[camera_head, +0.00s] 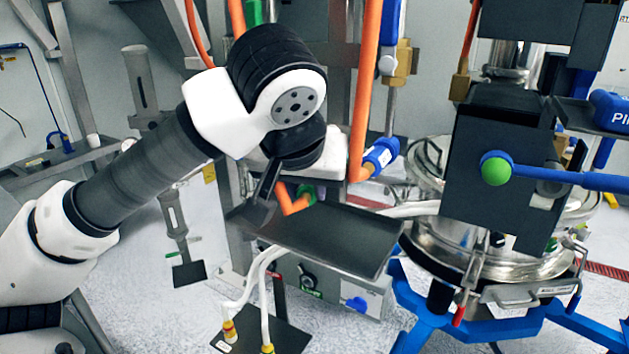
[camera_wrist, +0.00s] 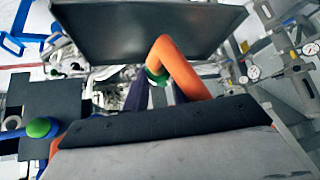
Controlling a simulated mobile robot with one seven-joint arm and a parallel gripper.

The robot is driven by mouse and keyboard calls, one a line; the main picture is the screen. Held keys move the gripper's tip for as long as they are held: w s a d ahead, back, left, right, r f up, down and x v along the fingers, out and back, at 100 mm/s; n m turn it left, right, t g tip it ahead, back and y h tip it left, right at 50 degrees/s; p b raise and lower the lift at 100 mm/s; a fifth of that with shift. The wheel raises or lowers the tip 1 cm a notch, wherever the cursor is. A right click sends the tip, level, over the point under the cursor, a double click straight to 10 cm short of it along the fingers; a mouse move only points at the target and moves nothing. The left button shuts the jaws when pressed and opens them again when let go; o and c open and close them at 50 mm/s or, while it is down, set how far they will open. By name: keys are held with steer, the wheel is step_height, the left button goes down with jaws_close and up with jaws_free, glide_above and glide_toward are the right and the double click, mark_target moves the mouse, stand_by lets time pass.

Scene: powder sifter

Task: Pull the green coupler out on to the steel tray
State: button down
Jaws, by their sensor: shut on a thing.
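The green coupler (camera_wrist: 156,76) shows as a green ring on a bent orange hose (camera_wrist: 176,62) in the wrist view. It sits between the dark purple fingers of my gripper (camera_wrist: 160,90), which is shut on it; the exact contact is partly hidden. In the head view the coupler (camera_head: 307,192) is mostly hidden below my gripper (camera_head: 284,188), with the orange elbow beside it. The steel tray (camera_head: 335,240) is a dark flat plate just in front of the coupler. Its dark surface (camera_wrist: 140,30) fills the top of the wrist view. I cannot tell whether the coupler touches it.
A blue fitting (camera_head: 381,157) on an orange hose is right of my gripper. A dark box with a green knob (camera_head: 496,168) and a steel sifter vessel (camera_head: 460,245) stand further right. White hoses (camera_head: 262,275) hang below the tray. The tray surface looks clear.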

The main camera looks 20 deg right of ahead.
steer(key=shift+f, duration=0.1)
steer(key=shift+b+x, duration=1.5)
steer(key=shift+x, duration=1.7)
steer(key=shift+w+f+b, duration=0.1)
steer(key=shift+f+b, duration=0.7)
steer(key=c, duration=1.1)
jaws_free()
steer(key=b+v, duration=0.2)
steer(key=v, duration=1.2)
steer(key=shift+f, duration=0.1)
